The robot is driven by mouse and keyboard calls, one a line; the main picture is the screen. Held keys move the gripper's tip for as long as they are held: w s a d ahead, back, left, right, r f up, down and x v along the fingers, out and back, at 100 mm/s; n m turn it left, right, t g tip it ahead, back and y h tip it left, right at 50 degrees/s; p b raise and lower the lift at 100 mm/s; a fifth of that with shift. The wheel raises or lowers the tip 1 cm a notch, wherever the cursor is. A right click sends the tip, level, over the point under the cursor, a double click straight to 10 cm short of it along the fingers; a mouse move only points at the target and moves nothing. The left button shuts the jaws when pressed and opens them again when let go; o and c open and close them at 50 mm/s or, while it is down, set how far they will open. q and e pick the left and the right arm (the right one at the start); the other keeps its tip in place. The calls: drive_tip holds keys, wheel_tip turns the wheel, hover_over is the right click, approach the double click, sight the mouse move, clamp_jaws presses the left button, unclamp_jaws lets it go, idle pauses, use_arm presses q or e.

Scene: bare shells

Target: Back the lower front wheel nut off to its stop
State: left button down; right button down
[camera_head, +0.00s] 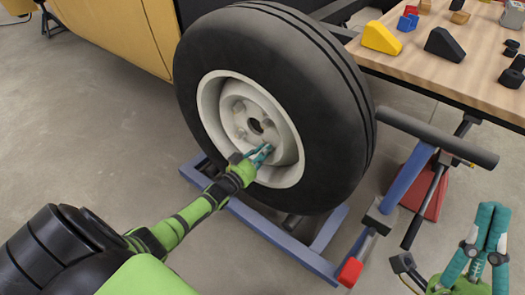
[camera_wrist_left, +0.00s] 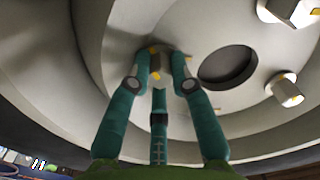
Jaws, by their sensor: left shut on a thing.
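The wheel has a black tyre (camera_head: 335,120) and a pale hub (camera_head: 240,110) with a dark centre hole. My left gripper (camera_head: 262,154) reaches into the rim at the lower part of the hub. In the left wrist view my left gripper (camera_wrist_left: 158,68) has its teal fingers shut on the lower front wheel nut (camera_wrist_left: 155,75); the fingertips hide much of it. The hub's dark hole (camera_wrist_left: 228,67) is just right of the fingers. My right gripper (camera_head: 493,220) is at the lower right, its teal fingers pointing up with tips together, away from the wheel and holding nothing visible.
Two other nuts show on the hub, one at right (camera_wrist_left: 286,90) and one at upper right (camera_wrist_left: 296,10). A blue frame (camera_head: 260,220) lies under the wheel. A wooden table (camera_head: 470,75) with blocks stands at upper right. A yellow body panel (camera_head: 115,30) is behind.

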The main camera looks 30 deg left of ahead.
use_arm(q)
drive_tip(key=shift+s+a+f+n, duration=0.1)
drive_tip(key=shift+a+f+n, duration=0.15)
drive_tip(key=shift+n, duration=0.65)
drive_tip(key=shift+d+f, duration=0.1)
drive_tip(key=c, duration=1.1)
unclamp_jaws()
drive_tip(key=shift+d, duration=0.1)
drive_tip(key=shift+s, duration=0.1)
drive_tip(key=s, duration=1.1)
drive_tip(key=shift+s+a, duration=0.4)
drive_tip(key=shift+a, duration=0.05)
